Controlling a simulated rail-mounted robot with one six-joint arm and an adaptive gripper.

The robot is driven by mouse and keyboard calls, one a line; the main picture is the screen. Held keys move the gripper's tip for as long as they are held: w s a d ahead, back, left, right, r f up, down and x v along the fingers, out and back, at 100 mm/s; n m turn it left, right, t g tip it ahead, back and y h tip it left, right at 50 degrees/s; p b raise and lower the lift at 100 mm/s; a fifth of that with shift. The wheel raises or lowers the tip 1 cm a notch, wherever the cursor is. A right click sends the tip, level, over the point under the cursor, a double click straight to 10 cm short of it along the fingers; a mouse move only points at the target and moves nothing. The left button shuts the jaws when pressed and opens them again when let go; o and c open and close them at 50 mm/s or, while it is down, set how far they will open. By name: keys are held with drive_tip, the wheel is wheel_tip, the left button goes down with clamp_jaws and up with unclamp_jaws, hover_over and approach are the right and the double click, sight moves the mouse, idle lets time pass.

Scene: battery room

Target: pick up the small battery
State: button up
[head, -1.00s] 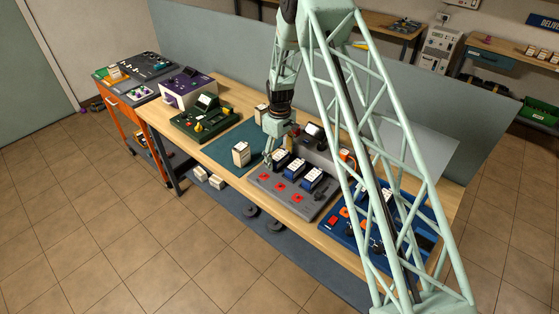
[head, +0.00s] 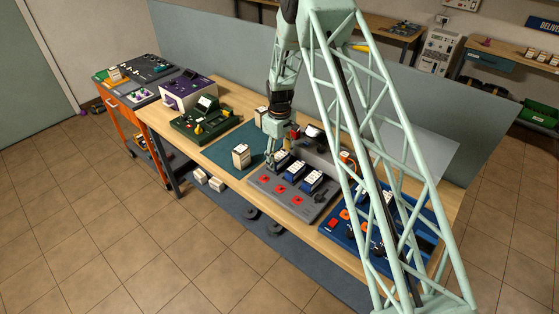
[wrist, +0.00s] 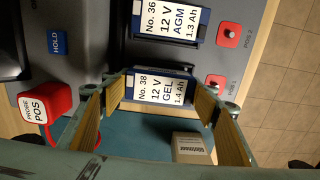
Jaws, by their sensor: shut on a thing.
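The small battery (wrist: 160,88), with a white label reading No. 38, 12 V GEL, is between my fingers in the wrist view. My gripper (wrist: 160,98) is shut on it, one finger at each side. In the head view, my gripper (head: 271,163) points down at the left end of the grey charger panel (head: 283,200), by the first battery (head: 282,158). The battery's lower part is hidden, so I cannot tell if it is clear of its bay.
A No. 36 AGM battery (wrist: 166,20) sits beside it in the wrist view. A red PROBE POS part (wrist: 38,106) is near my left finger. A blue panel (head: 345,234) lies to the right.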

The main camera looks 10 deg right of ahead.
sight(280, 156)
drive_tip(key=shift+r+b, duration=0.75)
drive_tip(key=shift+r, duration=3.9)
drive_tip(key=shift+d, duration=0.1)
